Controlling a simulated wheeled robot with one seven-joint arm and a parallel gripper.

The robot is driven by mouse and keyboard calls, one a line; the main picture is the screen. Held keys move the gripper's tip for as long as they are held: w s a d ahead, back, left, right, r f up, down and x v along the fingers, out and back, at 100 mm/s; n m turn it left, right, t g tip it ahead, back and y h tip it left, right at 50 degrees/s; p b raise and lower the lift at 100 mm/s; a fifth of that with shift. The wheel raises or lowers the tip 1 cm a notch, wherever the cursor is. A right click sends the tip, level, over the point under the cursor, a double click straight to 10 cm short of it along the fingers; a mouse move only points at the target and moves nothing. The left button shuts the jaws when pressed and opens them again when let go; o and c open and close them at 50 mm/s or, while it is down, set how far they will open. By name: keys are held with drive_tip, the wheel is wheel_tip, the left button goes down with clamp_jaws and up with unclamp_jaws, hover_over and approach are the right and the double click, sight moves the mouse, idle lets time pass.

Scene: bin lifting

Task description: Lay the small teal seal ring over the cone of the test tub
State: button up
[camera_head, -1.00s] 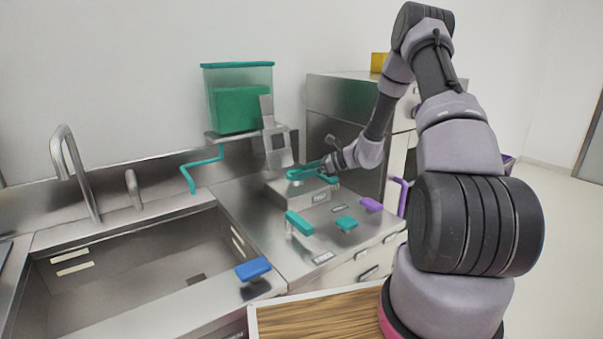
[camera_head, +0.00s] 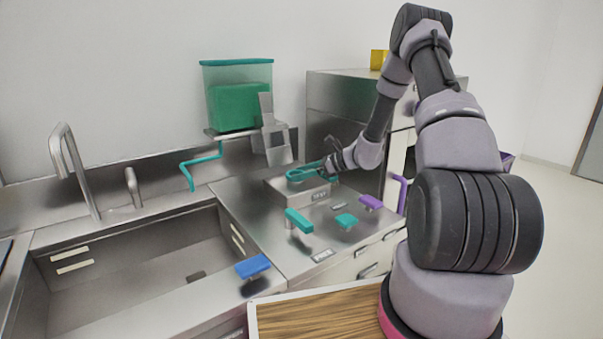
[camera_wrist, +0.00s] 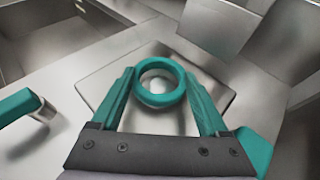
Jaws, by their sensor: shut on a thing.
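The small teal seal ring (camera_wrist: 138,82) is between the teal fingers of my gripper (camera_wrist: 160,78) in the wrist view, and the fingers are shut on it. The test tub (camera_wrist: 108,84) is the square metal tub below it. A pale, shiny shape, likely the cone, shows through the ring's hole. I cannot tell whether the ring touches the cone or hangs above it. In the head view my gripper (camera_head: 316,171) is over the tub (camera_head: 307,197), which stands on the steel counter. The ring is hard to make out there.
A tank of green liquid (camera_head: 238,105) stands on a shelf behind, with a metal plate (camera_head: 274,135) beside it. Teal (camera_head: 298,219), smaller teal (camera_head: 346,220), purple (camera_head: 370,202) and blue (camera_head: 253,266) handles stick up near the front. A sink (camera_head: 130,270) lies left.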

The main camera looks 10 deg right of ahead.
drive_tip(key=shift+f, duration=0.3)
idle(0.4)
drive_tip(key=o, duration=1.2)
